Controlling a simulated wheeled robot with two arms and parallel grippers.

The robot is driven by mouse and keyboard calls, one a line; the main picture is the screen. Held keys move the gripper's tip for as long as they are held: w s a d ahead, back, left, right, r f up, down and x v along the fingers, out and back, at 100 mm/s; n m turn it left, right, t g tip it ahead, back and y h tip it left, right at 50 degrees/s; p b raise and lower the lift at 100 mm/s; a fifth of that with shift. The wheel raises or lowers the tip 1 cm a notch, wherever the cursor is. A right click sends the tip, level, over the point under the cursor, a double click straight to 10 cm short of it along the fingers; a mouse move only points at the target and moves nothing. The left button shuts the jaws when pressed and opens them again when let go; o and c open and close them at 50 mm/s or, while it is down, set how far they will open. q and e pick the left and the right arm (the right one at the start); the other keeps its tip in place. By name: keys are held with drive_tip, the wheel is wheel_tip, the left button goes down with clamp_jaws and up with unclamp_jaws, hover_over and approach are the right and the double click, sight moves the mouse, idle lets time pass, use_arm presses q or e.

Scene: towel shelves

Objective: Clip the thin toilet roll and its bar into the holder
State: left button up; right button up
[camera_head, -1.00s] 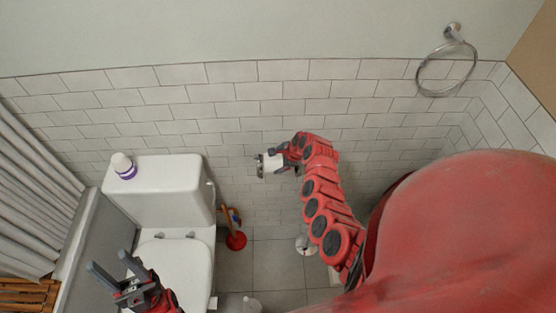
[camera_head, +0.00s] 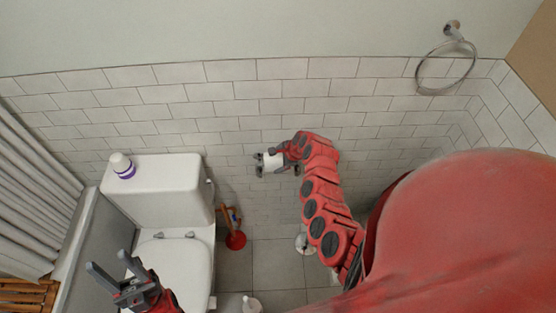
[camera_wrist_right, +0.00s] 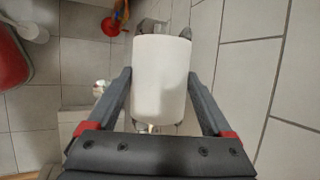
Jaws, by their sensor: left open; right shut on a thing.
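The thin toilet roll (camera_wrist_right: 161,80) is white and fills the middle of the right wrist view, between the two dark fingers of my right gripper (camera_wrist_right: 160,85). It also shows small in the head view (camera_head: 272,161), near the tiled wall. My right gripper (camera_head: 278,160) is shut on the roll. The holder (camera_head: 259,165) seems to be the dark grey metal at the roll's left end by the wall; part of it shows beyond the roll in the wrist view (camera_wrist_right: 150,26). I cannot tell whether the bar is seated in it. My left gripper (camera_head: 108,276) is open and empty above the toilet.
A white toilet (camera_head: 160,195) stands at the left, with a purple-white bottle (camera_head: 122,165) on its tank. A red plunger (camera_head: 236,240) stands on the floor beside it. A towel ring (camera_head: 447,68) hangs at upper right.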

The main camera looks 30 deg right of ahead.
drive_tip(key=shift+f+b, duration=1.8)
drive_tip(key=shift+b, duration=0.3)
idle(2.6)
